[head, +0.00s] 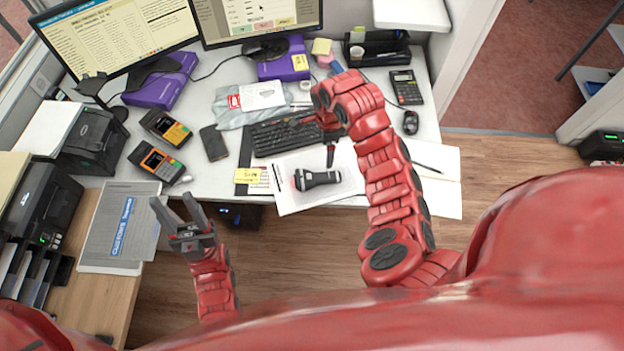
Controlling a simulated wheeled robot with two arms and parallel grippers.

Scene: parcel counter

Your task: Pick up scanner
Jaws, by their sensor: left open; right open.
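The black scanner (317,179) lies on white papers (290,201) near the front of the desk, with a faint red glow at its left end. My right gripper (312,143) is open and empty above the papers, just behind the scanner in the picture; one finger points down near it. I cannot tell the exact height of that gripper. My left gripper (172,204) is open and empty, in front of the desk's left part, well left of the scanner.
A keyboard (285,135) lies behind the scanner. Two orange-and-black handheld devices (156,161) and a dark phone-like object (213,143) are to the left. A mouse (410,122) and calculator (406,87) lie right. Black printers (92,142) stand at the far left.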

